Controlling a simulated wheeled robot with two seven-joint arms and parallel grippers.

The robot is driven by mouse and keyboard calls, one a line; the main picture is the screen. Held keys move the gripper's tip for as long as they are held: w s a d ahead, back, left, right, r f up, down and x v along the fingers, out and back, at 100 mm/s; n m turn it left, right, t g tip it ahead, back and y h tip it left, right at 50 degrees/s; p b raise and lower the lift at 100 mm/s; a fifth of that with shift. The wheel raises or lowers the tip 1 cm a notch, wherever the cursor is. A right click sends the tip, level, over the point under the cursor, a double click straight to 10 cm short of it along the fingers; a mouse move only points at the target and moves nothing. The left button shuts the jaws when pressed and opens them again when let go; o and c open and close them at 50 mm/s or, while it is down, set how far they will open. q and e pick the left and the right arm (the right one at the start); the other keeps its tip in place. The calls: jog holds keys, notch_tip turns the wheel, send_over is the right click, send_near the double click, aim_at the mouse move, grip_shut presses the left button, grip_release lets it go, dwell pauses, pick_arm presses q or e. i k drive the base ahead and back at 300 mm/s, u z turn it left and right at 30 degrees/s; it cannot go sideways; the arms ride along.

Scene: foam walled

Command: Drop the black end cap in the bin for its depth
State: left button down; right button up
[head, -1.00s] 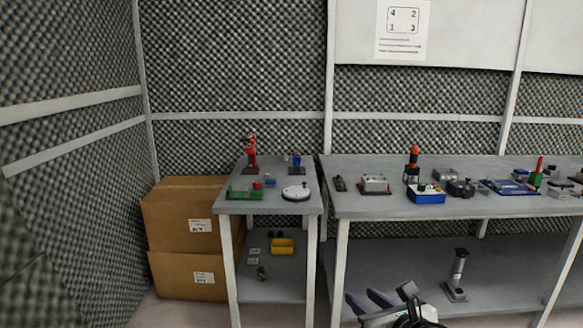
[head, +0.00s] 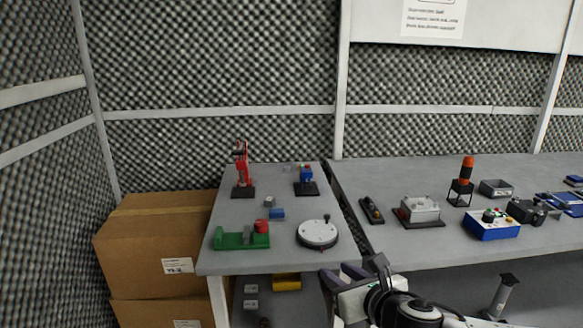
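I cannot pick out the black end cap for certain in the head view. A yellow bin (head: 287,282) shows partly on the shelf under the small table, cut off by the tabletop edge. A small dark object (head: 264,322) sits at the bottom edge of the picture, too little seen to name. My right gripper (head: 340,272) is at the front right corner of the small table, nearer to me than the table. Its two dark fingers look apart, with nothing seen between them. My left gripper is out of view.
The small table (head: 228,263) carries a green fixture (head: 240,239), a white round dial (head: 318,233), a blue block (head: 277,214) and red and blue stands. A long bench (head: 400,250) with several devices stands right. Cardboard boxes (head: 150,240) stand left.

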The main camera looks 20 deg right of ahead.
aim_at(306, 187)
jog(key=i, duration=1.6)
jog(key=z, duration=0.45)
